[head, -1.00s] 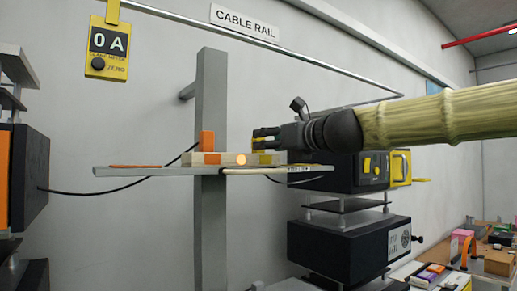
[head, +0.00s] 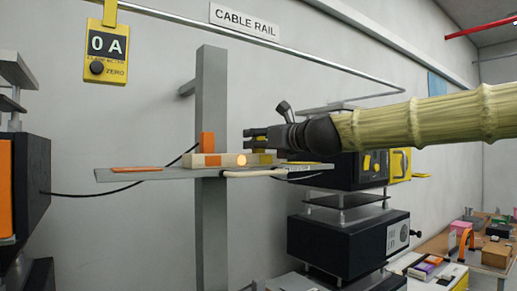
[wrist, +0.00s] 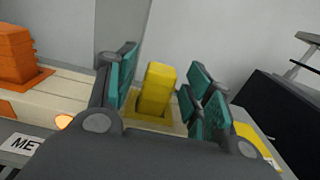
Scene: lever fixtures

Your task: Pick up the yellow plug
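The yellow plug (wrist: 157,88) stands upright on a yellow base plate in the wrist view. My gripper (wrist: 165,84) is open, with teal finger pads on the left and right of the plug. A gap shows on the right side; I cannot tell whether the left pad touches. In the head view my gripper (head: 257,136) is just above the right end of the pale block (head: 222,160), and its fingers largely hide the plug.
An orange plug (head: 207,142) stands at the left on the same block; it also shows in the wrist view (wrist: 15,55). A round lamp (head: 241,160) glows on the block's front. The grey shelf (head: 125,174) crosses a post (head: 211,90). Black instrument boxes (head: 345,240) stand at the right.

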